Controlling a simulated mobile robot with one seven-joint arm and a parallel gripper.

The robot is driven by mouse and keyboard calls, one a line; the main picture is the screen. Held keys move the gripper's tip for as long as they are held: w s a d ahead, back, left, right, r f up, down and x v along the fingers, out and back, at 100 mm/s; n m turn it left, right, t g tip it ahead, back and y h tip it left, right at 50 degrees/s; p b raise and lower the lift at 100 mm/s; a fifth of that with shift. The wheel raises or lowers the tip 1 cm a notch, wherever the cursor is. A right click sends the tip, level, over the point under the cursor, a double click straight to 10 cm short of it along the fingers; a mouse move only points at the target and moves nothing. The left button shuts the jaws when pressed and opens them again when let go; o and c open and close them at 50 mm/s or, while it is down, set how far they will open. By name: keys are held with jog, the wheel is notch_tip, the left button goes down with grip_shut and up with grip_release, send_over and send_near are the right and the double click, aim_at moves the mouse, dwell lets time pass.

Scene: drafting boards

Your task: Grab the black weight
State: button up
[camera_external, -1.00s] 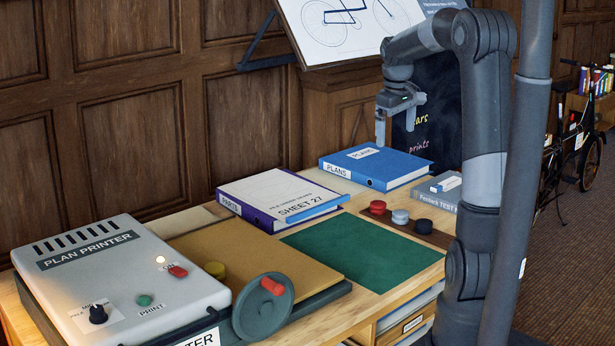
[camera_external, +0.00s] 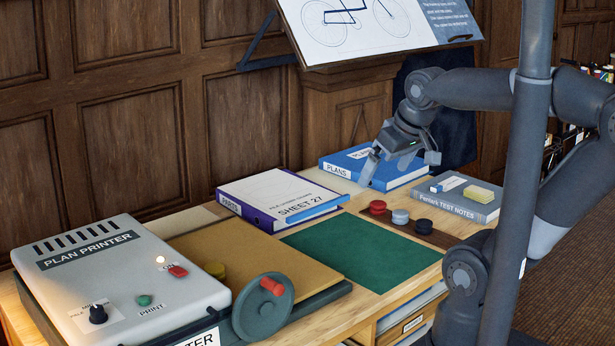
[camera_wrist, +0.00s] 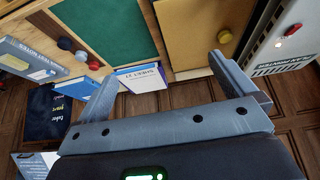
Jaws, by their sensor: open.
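The black weight (camera_external: 424,226) is a small round knob-like piece on a dark brown strip (camera_external: 397,228) on the desk. It is at the right end of a row, beside a grey weight (camera_external: 400,217) and a red weight (camera_external: 377,207). In the wrist view the black weight (camera_wrist: 66,44) is at upper left, outside the jaws. My gripper (camera_external: 401,166) is open and empty, above the desk near the blue PLANS binder (camera_external: 345,165), behind and above the row of weights. The wrist view shows its two fingers (camera_wrist: 163,70) spread apart.
A green mat (camera_external: 365,250) lies in front. The SHEET 27 binder (camera_external: 275,197), yellow weight (camera_external: 215,270) and plan printer (camera_external: 120,280) are to the left.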

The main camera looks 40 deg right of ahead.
jog(key=shift+s+a+f, duration=0.25)
jog(key=shift+s+a, duration=0.05)
jog(key=shift+s, duration=0.15)
jog(key=c, duration=0.6)
